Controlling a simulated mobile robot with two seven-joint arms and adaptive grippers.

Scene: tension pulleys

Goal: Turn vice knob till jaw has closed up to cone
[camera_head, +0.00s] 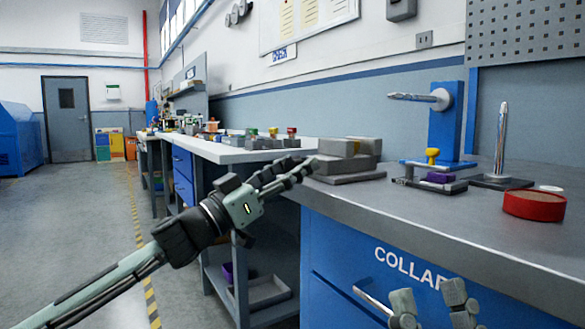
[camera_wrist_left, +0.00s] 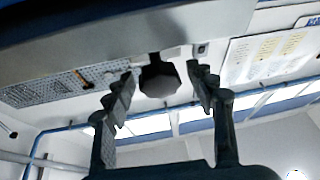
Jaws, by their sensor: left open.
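A grey stepped block (camera_head: 348,166), which looks like the vice, sits at the left end of the near bench. A small brownish part shows at its top; I cannot tell whether it is the cone. My left gripper (camera_head: 303,167) is just left of the block at the bench edge. In the left wrist view, its two fingers (camera_wrist_left: 160,70) are open on either side of a dark many-sided knob (camera_wrist_left: 160,86). I cannot tell whether they touch it. In the head view the knob is hidden. My right gripper (camera_head: 432,303) is open, low in front of the bench.
The near bench (camera_head: 440,222) holds a small fixture with a yellow knob (camera_head: 432,155), an upright metal spike (camera_head: 500,140), a blue stand (camera_head: 446,125) and a red round container (camera_head: 534,204). A farther bench (camera_head: 222,150) carries several small parts. The floor at left is clear.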

